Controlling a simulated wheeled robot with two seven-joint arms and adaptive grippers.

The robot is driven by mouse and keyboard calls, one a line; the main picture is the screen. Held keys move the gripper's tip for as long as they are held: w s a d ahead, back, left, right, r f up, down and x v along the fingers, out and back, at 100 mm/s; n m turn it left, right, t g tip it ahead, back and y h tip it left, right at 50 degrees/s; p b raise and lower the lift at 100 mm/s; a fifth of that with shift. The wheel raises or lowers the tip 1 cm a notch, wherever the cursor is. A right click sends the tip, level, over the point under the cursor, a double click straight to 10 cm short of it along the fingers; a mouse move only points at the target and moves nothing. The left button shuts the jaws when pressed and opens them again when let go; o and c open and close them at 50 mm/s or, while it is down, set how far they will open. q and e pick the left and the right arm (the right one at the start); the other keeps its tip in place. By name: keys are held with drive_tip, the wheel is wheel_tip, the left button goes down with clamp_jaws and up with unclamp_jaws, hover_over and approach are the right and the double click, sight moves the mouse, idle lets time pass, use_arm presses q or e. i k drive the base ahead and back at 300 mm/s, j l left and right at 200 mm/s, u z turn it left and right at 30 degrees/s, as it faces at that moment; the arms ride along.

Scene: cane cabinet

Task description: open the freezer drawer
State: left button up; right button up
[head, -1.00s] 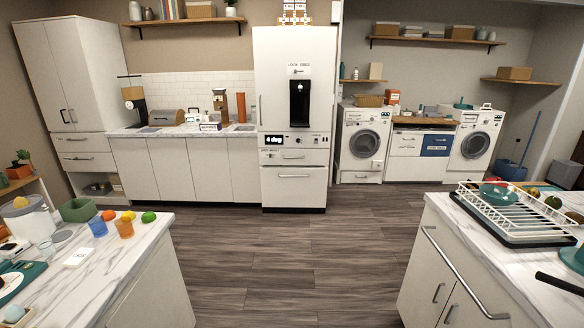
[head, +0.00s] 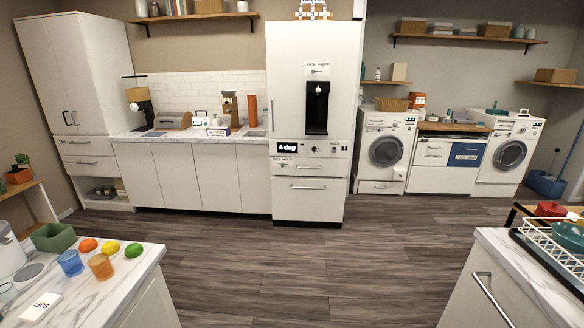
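The tall white fridge (head: 285,85) stands against the back wall, straight ahead across the room. It has a dark dispenser in its upper door and a control strip with a small display (head: 287,147) below that. Under the strip are a shallow drawer (head: 330,166) and a deeper bottom drawer (head: 308,203), each with a horizontal handle. Both drawers look closed. I cannot tell from labels which one is the freezer drawer. Neither of my grippers shows in the head view.
A counter with a green box (head: 54,237), fruit and cups stands at the lower left. Another counter with a dish rack (head: 550,240) stands at the lower right. The wooden floor (head: 310,270) between them is clear up to the fridge. Washing machines (head: 385,150) stand right of it.

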sight(320, 199)
drive_tip(key=i, duration=1.6)
drive_tip(key=i+j+z, duration=0.25)
drive_tip(key=i, duration=0.55)
drive_tip(key=i+j+z, duration=0.1)
drive_tip(key=i+z, duration=0.2)
drive_tip(key=i+j+z, duration=0.2)
drive_tip(key=i+z, duration=0.15)
drive_tip(key=i+j+z, duration=0.3)
drive_tip(key=i, duration=0.15)
